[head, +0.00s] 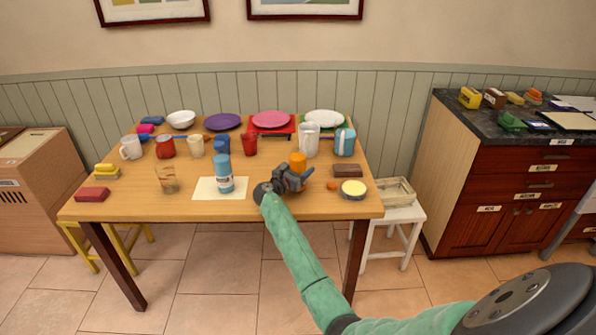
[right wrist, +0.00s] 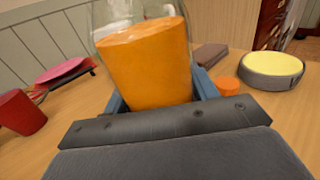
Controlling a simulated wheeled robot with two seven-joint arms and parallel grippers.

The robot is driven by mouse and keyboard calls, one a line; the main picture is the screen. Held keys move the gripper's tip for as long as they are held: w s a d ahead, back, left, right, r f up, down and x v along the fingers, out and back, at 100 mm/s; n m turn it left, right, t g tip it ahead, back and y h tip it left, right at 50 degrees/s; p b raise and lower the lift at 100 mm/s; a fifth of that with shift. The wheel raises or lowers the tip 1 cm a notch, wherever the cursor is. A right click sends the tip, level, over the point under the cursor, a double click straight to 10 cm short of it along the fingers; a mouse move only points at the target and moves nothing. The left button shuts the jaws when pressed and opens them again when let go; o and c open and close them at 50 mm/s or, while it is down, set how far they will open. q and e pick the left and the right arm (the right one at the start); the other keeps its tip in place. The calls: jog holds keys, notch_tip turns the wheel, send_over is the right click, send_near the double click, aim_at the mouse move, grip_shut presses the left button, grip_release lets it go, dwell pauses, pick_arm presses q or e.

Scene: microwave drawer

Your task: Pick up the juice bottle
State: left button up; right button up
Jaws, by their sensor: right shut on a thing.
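The juice bottle (head: 298,162), clear with orange juice inside, is at the front right part of the wooden table, partly hidden by my right gripper (head: 285,180). In the right wrist view, the juice bottle (right wrist: 148,65) stands between the blue-grey fingers, its top cut off by the picture edge. My right gripper is shut on it. I cannot tell whether its base touches the table. My left gripper is not in view.
A small orange cap (head: 332,186) and a round yellow-topped container (head: 353,189) lie right of the bottle, with a brown block (head: 347,171) behind. A blue bottle (head: 223,172) stands left on a white sheet. Cups and plates (head: 270,119) fill the back.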

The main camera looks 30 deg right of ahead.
aim_at(304, 159)
jog(key=shift+r, duration=0.1)
jog(key=r, duration=0.2)
jog(key=r+b, duration=0.1)
jog(key=r, duration=0.1)
jog(key=shift+s+d+r, duration=0.1)
jog(key=shift+s+d, duration=0.2)
jog(key=shift+s, duration=0.05)
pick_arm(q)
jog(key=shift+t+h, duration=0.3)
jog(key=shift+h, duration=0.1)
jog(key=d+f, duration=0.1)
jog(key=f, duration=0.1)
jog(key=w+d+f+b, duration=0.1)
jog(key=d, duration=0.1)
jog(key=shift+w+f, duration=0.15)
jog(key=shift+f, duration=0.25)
pick_arm(e)
jog(key=s+d+r, duration=0.6)
jog(key=s, duration=0.2)
jog(key=shift+s+d+r, duration=0.15)
jog(key=shift+s+r, duration=0.15)
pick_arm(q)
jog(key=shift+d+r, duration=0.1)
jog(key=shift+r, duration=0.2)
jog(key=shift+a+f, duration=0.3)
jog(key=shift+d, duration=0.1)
